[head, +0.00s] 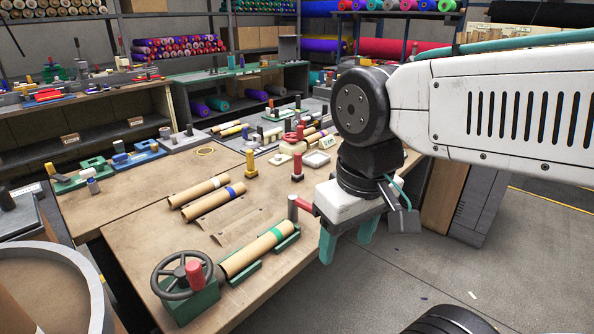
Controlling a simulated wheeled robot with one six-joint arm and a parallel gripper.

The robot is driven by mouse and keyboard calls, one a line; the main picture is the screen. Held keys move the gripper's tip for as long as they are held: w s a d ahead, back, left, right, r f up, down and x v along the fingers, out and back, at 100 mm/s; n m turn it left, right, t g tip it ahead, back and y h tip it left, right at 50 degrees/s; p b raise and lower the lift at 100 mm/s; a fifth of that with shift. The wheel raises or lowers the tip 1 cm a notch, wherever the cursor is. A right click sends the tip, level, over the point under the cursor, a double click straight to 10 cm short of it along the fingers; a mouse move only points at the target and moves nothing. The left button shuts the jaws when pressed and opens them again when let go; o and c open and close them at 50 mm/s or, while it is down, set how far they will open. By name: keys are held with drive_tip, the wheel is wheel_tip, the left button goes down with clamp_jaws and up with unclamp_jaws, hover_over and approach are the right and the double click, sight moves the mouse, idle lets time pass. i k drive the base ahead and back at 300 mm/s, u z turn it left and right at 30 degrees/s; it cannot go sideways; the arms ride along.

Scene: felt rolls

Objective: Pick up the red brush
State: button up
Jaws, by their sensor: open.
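No thing shows clearly as a red brush. A small upright red piece (297,164) stands on the workbench (150,236), behind and left of my gripper; I cannot tell whether it is the brush. Other small red pieces (293,134) sit farther back on the bench. My gripper (346,252) has two teal fingers, spread apart with nothing seen between them. It hangs over the floor just right of the bench edge. A grey post with a red part (305,205) shows right beside its left side; the wrist may hide part of it.
A handwheel with a red knob on a green base (190,302) stands at the bench's front. Two more rolls (207,196) lie behind. Grey floor (480,260) is clear at right.

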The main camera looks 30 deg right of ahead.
sight(298, 176)
drive_tip(key=z, duration=2.35)
drive_tip(key=i, duration=1.95)
drive_tip(key=u, duration=2.9)
drive_tip(key=i, duration=0.5)
